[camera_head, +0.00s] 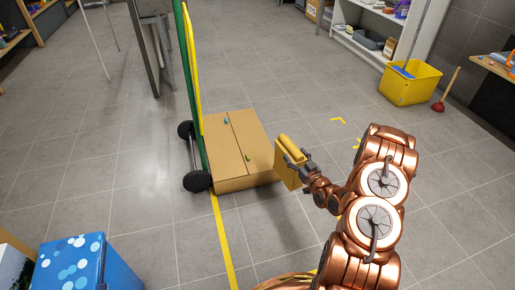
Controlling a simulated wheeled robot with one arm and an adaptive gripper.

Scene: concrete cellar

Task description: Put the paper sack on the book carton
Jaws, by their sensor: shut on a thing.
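The book carton (226,157) is a flat brown cardboard box with a dark seam along its top, lying low in the middle of the view. The paper sack (286,172) is a small tan-yellow block with a rolled top. My gripper (299,167) is shut on the sack, coming from the right. The sack is upright and overlaps the carton's right edge in the picture. The gap between the sack and the carton cannot be told. The sack's right side is partly hidden by my gripper.
A green and yellow hand truck (190,90) with black wheels stands at the carton's left. Small blue and green bits lie on the carton top.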

